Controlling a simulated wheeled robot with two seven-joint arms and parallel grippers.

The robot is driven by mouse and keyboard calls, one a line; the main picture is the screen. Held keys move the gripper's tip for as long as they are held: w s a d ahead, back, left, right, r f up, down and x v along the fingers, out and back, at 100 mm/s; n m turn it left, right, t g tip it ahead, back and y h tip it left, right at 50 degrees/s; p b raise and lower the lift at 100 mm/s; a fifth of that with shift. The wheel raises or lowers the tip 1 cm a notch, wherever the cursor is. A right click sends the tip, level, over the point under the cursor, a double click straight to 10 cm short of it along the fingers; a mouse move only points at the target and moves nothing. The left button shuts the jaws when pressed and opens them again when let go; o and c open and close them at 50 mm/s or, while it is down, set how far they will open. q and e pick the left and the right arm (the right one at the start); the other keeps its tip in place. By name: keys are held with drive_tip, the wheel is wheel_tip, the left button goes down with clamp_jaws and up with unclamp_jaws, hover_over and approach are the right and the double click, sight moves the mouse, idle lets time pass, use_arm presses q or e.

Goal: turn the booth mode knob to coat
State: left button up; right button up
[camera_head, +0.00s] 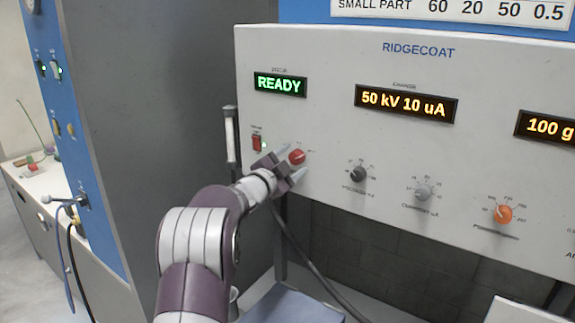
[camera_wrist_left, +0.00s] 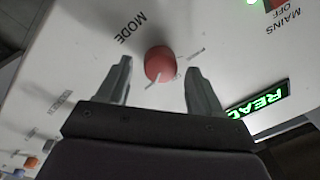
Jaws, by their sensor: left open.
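The red booth mode knob (camera_head: 297,157) is on the light grey RIDGECOAT panel (camera_head: 330,60), right of the red mains switch (camera_head: 257,143). In the left wrist view the red knob (camera_wrist_left: 159,64) shows a pale pointer line, with the word MODE beside it. The position labels around it are too small and blurred to read. My left gripper (camera_head: 286,166) is at the panel in front of the knob. In the wrist view its fingers (camera_wrist_left: 158,82) are open, one on each side of the knob, with a gap on both sides. My right gripper is not in view.
A black knob (camera_head: 358,174), a grey knob (camera_head: 424,192) and an orange knob (camera_head: 504,214) sit to the right on the panel. A green READY display (camera_head: 279,85) and amber displays (camera_head: 406,104) are above. A dark cable (camera_head: 310,262) hangs below. A blue-edged grey cabinet (camera_head: 150,120) stands left.

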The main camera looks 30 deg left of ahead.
use_arm(q)
drive_tip(key=shift+s+f, duration=0.1)
drive_tip(key=shift+s, duration=0.3)
drive_tip(key=s+b, duration=0.3)
drive_tip(key=s, duration=0.8)
drive_tip(key=shift+s+a+f, duration=0.25)
drive_tip(key=shift+s+a, duration=0.05)
drive_tip(key=shift+s, duration=0.1)
